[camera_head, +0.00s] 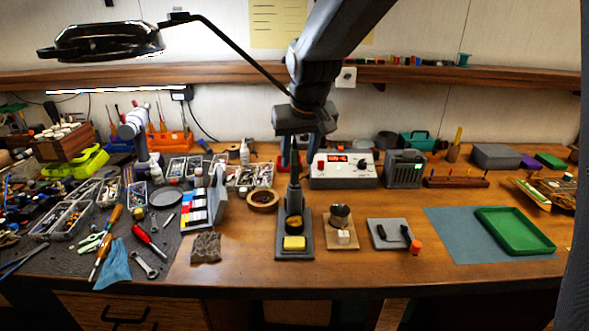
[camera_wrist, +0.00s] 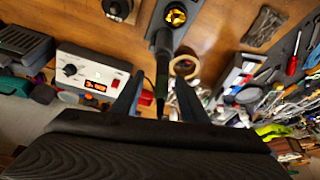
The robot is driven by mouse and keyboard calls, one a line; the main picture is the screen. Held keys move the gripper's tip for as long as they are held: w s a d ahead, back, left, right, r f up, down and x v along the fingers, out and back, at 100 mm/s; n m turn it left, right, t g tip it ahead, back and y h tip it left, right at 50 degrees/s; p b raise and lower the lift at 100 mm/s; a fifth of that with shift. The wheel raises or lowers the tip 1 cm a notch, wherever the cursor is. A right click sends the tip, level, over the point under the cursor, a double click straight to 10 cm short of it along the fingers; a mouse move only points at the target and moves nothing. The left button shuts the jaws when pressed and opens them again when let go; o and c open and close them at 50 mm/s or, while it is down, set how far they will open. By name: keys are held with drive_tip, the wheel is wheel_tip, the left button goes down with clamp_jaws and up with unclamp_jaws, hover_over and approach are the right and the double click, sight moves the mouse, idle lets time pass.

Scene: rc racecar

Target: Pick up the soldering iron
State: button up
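The soldering iron (camera_wrist: 161,62) is dark and slim. In the wrist view it runs from its stand (camera_wrist: 186,38) back between my two fingers. In the head view the iron (camera_head: 294,190) rises upright from the grey stand (camera_head: 303,250), which has a yellow sponge (camera_head: 294,243) at its front. My gripper (camera_wrist: 159,76) is open, with one finger on each side of the iron and visible gaps between. In the head view my gripper (camera_head: 294,150) is above the stand, its fingers hard to make out.
A soldering station (camera_head: 343,170) with a red display stands behind right of the stand. A tape roll (camera_head: 263,200) and a striped box (camera_head: 203,203) are to the left. A small wooden block stand (camera_head: 341,232) is close on the right. The lamp (camera_head: 103,42) hangs upper left.

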drive_tip(key=shift+p+x, duration=0.85)
drive_tip(key=shift+x, duration=1.5)
drive_tip(key=shift+a, duration=0.2)
clamp_jaws()
drive_tip(key=shift+r, duration=0.1)
wheel_tip(320, 180, up, 17)
drive_tip(key=b, duration=0.4)
drive_tip(key=shift+r, duration=0.45)
